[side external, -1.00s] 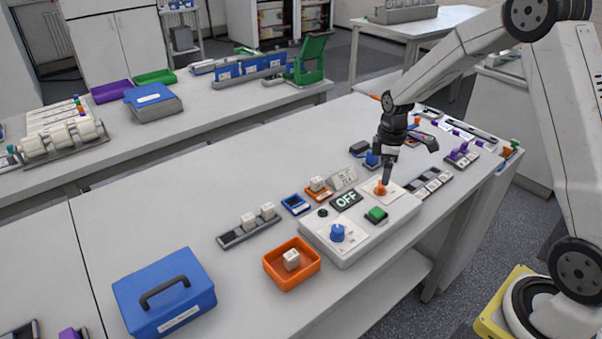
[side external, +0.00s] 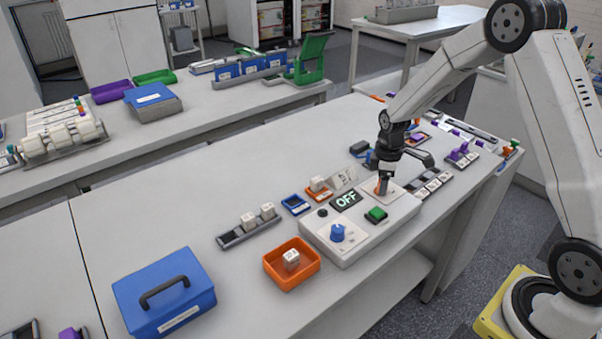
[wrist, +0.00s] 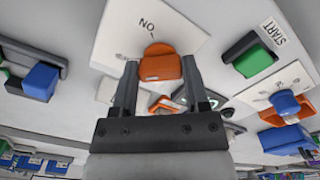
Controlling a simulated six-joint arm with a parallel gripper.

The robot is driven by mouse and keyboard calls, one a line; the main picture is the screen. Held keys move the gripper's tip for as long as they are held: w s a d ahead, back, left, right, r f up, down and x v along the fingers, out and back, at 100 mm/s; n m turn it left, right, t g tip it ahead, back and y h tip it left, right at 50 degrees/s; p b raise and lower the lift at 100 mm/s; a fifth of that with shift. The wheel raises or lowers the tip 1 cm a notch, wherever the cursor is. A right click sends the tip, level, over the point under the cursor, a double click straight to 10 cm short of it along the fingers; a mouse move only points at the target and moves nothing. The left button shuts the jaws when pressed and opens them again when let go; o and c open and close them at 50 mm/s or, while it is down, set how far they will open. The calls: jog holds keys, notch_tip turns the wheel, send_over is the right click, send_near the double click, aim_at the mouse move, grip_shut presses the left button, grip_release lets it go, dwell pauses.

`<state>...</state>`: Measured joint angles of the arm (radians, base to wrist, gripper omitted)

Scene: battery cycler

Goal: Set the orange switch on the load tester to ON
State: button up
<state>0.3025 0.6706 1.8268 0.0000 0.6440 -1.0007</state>
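The load tester (side external: 345,248) is a pale box on the bench with a display (side external: 347,199) reading OFF. Its orange switch (side external: 379,189) sits on a white plate at the far right, partly hidden by my gripper (side external: 382,183). In the wrist view, the orange switch (wrist: 160,67) lies between the two dark fingertips of my gripper (wrist: 160,72). The fingers stand apart, one on each side of it, with little gap; firm contact cannot be made out. The ON label (wrist: 147,25) shows upside down just beyond the switch.
A green START button (side external: 376,214) and a blue knob (side external: 338,233) are on the same tester. An orange tray (side external: 270,268) with a white cube stands at its left. Small racks and blocks lie behind and to the right. The bench's left middle is clear.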

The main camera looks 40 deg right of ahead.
grip_shut()
jog(key=shift+m, duration=0.4)
jog(key=m, duration=0.6)
jog(key=shift+a, duration=0.1)
jog(key=m, duration=0.4)
jog(key=shift+m, duration=0.3)
jog(key=m, duration=0.4)
jog(key=shift+a+m, duration=0.1)
jog(key=shift+m, duration=0.2)
jog(key=o, duration=1)
grip_release()
